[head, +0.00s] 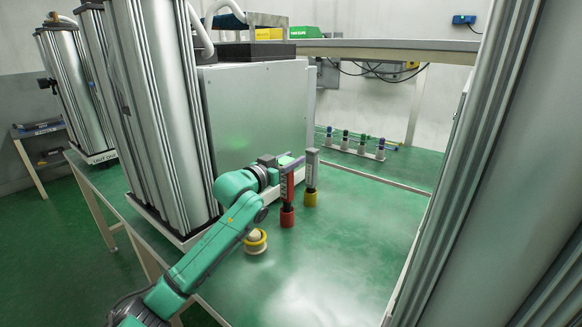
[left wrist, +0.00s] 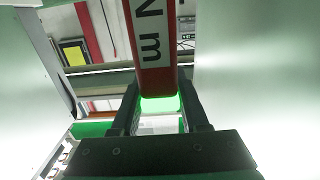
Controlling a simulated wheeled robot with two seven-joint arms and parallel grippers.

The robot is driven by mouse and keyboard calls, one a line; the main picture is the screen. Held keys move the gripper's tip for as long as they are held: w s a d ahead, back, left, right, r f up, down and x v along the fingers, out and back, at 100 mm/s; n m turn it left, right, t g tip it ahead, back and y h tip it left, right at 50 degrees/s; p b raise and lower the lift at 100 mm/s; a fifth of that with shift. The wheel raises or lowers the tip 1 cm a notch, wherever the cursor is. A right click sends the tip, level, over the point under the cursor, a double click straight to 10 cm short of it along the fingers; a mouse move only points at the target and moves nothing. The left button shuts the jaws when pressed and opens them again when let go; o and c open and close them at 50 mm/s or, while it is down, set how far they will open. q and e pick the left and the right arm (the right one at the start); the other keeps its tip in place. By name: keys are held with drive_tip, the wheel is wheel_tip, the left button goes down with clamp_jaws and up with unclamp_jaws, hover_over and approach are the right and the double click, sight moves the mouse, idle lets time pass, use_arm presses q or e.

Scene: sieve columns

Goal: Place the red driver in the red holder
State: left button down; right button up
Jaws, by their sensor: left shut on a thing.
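The red driver (head: 287,187) is upright, with a white label; its label and red edges fill the top middle of the left wrist view (left wrist: 153,45). My left gripper (head: 285,163) is shut on its upper part, with one dark finger on each side in the left wrist view (left wrist: 160,105). The red holder (head: 287,218) stands on the green table directly below the driver. The driver's lower end meets the holder's top in the head view; I cannot tell how deep it sits. My right gripper is not in view.
A grey driver (head: 311,167) stands in a yellow holder (head: 310,199) close on the right. A round yellow-and-cream piece (head: 255,241) is nearer me. A large grey box (head: 258,115) stands behind my arm. Small tools in a rack (head: 350,145) are at the back. The front right table is clear.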

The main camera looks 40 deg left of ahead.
use_arm(q)
drive_tip(key=shift+f, duration=0.7)
drive_tip(key=shift+c, duration=2.1)
unclamp_jaws()
drive_tip(key=shift+f, duration=0.2)
drive_tip(key=s, duration=1.2)
drive_tip(key=shift+d+r+b, duration=0.15)
drive_tip(key=shift+r+b, duration=0.15)
drive_tip(key=shift+b, duration=0.05)
